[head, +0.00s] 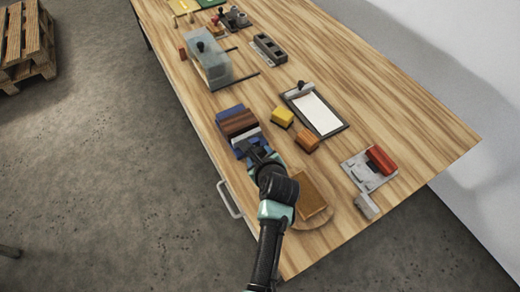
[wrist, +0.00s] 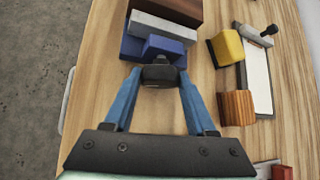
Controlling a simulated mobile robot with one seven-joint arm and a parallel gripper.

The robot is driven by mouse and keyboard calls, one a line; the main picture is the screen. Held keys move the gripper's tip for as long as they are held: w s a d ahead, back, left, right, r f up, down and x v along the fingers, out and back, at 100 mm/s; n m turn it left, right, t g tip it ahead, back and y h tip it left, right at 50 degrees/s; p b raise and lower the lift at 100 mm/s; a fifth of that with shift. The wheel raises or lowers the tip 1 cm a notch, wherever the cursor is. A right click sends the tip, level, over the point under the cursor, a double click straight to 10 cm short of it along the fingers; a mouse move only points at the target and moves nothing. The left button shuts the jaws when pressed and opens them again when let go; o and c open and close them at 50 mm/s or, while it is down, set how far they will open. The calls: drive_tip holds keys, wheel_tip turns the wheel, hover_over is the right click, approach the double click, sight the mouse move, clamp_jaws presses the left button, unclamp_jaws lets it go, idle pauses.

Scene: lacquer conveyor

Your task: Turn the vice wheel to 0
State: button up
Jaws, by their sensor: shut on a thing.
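The vice (head: 231,113) has a blue body and stands near the left edge of the wooden table. A brown wooden block (head: 239,122) sits in it beside a light grey jaw plate (wrist: 175,28). The dark vice wheel (wrist: 160,76) is at the vice's near end in the wrist view. My gripper (head: 257,153) is shut on the wheel, with one blue finger on each side of it. My gripper hides most of the wheel in the head view. I cannot read any marking on the wheel.
A yellow block (head: 282,117), an orange wooden block (head: 307,140) and a clipboard (head: 318,113) lie right of the vice. A brown block on a round board (head: 322,216) is close to my arm. A grey fixture with a red roll (head: 380,160) stands farther right.

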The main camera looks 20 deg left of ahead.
drive_tip(key=shift+f+t+h, duration=0.1)
drive_tip(key=shift+t+h, duration=0.2)
drive_tip(key=shift+h, duration=0.1)
drive_tip(key=o, duration=1.4)
drive_tip(key=shift+c, duration=0.2)
drive_tip(key=p+v, duration=0.1)
drive_tip(key=v, duration=1.2)
drive_tip(key=shift+s+d, duration=0.1)
